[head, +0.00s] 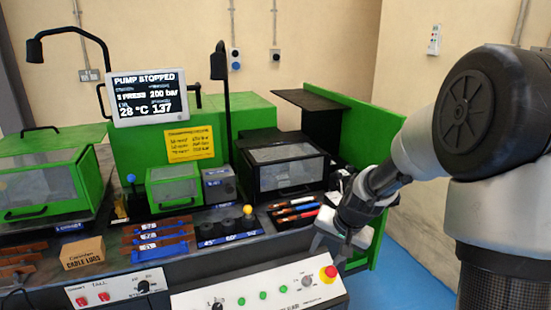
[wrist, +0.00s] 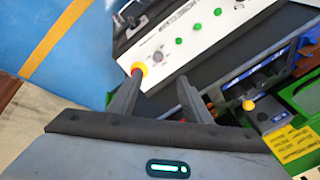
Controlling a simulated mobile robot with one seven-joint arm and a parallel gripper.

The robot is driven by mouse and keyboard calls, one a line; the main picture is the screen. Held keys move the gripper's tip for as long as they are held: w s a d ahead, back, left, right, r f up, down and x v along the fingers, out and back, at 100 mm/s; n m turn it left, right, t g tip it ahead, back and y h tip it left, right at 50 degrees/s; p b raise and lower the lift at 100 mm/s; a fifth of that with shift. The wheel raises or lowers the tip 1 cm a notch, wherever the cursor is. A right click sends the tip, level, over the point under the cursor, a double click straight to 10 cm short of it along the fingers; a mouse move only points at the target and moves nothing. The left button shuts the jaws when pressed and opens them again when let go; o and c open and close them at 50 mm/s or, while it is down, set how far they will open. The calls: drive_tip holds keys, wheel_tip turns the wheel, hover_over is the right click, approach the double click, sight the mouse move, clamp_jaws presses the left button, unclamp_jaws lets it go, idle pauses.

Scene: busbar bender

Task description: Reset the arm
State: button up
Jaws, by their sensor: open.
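My gripper (head: 338,240) is at the right end of the machine bench in the head view, above the sloped control panel (head: 240,294). In the wrist view my gripper (wrist: 157,92) shows two dark fingers set apart with nothing between them. The red emergency stop button with its yellow collar (head: 329,273) is just below the gripper in the head view. In the wrist view the button (wrist: 138,69) shows beside the left finger; whether they touch cannot be told.
The display (head: 148,97) reads PUMP STOPPED. Green-framed guards (head: 46,185) stand behind. The blue floor (head: 405,265) at right is clear.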

drive_tip(key=s+a+r+n+h, duration=0.1)
drive_tip(key=s+a+r+n, duration=0.25)
drive_tip(key=s+r, duration=0.95)
drive_tip(key=s+d+r+n+t, duration=0.15)
drive_tip(key=s+r, duration=0.25)
drive_tip(key=s, duration=0.8)
wheel_tip(320, 180, up, 20)
drive_tip(key=p, duration=2)
drive_tip(key=shift+s+r+h, duration=0.2)
drive_tip(key=shift+s+h, duration=0.1)
drive_tip(key=shift+s, duration=0.1)
drive_tip(key=shift+a, duration=0.1)
